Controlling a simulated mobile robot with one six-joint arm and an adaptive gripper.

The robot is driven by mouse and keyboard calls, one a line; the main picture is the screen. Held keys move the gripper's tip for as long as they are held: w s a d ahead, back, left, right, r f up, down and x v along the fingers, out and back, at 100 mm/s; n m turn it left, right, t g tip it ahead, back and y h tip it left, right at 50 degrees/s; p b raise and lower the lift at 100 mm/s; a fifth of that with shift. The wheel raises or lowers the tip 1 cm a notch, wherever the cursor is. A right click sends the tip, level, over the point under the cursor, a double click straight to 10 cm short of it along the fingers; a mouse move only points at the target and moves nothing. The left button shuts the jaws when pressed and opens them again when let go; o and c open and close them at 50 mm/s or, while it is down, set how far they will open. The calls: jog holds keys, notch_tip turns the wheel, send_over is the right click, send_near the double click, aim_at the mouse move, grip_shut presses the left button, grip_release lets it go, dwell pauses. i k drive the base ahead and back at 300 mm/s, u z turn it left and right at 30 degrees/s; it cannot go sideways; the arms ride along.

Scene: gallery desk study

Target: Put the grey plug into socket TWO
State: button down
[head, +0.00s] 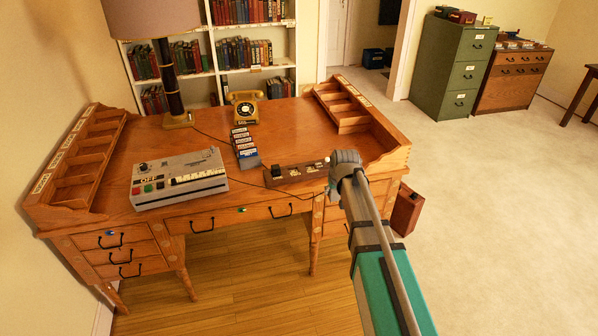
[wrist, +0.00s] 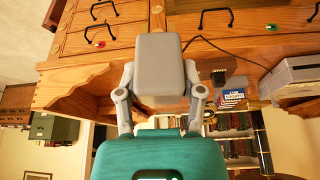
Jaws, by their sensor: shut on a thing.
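The grey plug (wrist: 165,62) is a large rounded block in the middle of the wrist view, held between the two fingers of my gripper (wrist: 160,98). In the head view my gripper (head: 345,160) is over the right front part of the desk, at the right end of the dark socket strip (head: 285,178). The plug cannot be made out apart from my gripper there. The strip carries several small black sockets with labels too small to read, so I cannot tell which is TWO. In the wrist view the plug hides most of the strip.
The wooden desk (head: 215,128) also holds a grey control box (head: 180,180), a row of small card boxes (head: 243,143), a yellow telephone (head: 245,104) and a lamp (head: 170,85). A pigeonhole rack (head: 345,108) stands at its right. A thin dark cord crosses the desk.

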aim_at(299, 173)
jog(key=i, duration=0.85)
jog(key=u, duration=0.05)
